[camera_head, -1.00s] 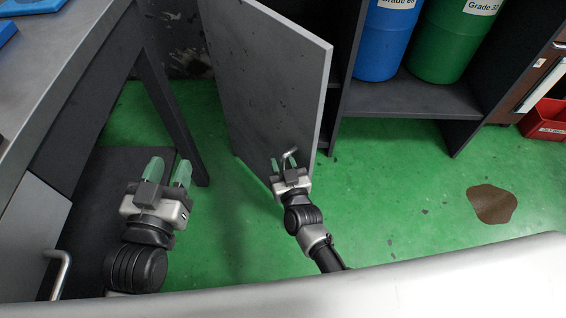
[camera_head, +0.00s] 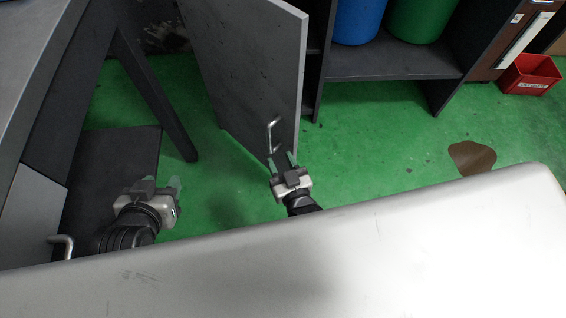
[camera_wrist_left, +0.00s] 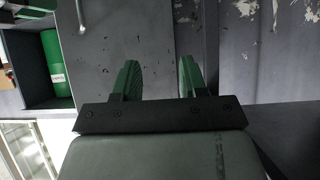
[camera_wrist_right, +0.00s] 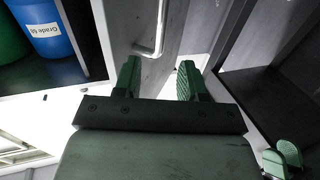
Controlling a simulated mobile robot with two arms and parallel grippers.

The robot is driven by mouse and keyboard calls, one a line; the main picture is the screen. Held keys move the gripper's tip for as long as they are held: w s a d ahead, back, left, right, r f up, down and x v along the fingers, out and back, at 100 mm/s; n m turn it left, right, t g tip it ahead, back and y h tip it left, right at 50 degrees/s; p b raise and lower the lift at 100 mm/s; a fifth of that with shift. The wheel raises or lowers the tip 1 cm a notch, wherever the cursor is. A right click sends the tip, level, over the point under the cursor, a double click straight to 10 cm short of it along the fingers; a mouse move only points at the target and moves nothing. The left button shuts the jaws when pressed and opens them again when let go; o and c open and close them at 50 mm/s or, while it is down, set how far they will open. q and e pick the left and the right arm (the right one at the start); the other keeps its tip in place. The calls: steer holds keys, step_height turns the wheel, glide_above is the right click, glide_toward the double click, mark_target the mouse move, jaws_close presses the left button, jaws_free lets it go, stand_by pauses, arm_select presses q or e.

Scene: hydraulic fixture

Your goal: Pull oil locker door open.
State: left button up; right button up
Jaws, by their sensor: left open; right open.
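The grey locker door (camera_head: 245,62) stands swung open beside the dark shelf cabinet. Its metal handle (camera_head: 270,134) is on the door's face near the free edge. My right gripper (camera_head: 282,162) is open and empty just below the handle, apart from it. In the right wrist view the handle (camera_wrist_right: 158,40) shows just beyond and between the open fingers (camera_wrist_right: 158,80). My left gripper (camera_head: 160,184) is open and empty to the left, over the floor near the workbench. The left wrist view shows its open fingers (camera_wrist_left: 158,80) with nothing between them.
The cabinet shelf (camera_head: 390,62) holds a blue drum (camera_head: 358,20) and a green drum (camera_head: 422,18). A workbench leg (camera_head: 155,95) stands left of the door. A brown stain (camera_head: 472,157) and a red bin (camera_head: 530,75) are at right. Green floor between is clear.

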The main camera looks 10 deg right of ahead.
arm_select(q)
steer(key=shift+s+a+f+g, duration=0.2)
steer(key=shift+s+f+g, duration=0.2)
steer(key=shift+s+g, duration=0.1)
arm_select(e)
steer(key=shift+s+d, duration=0.1)
steer(key=shift+s, duration=0.65)
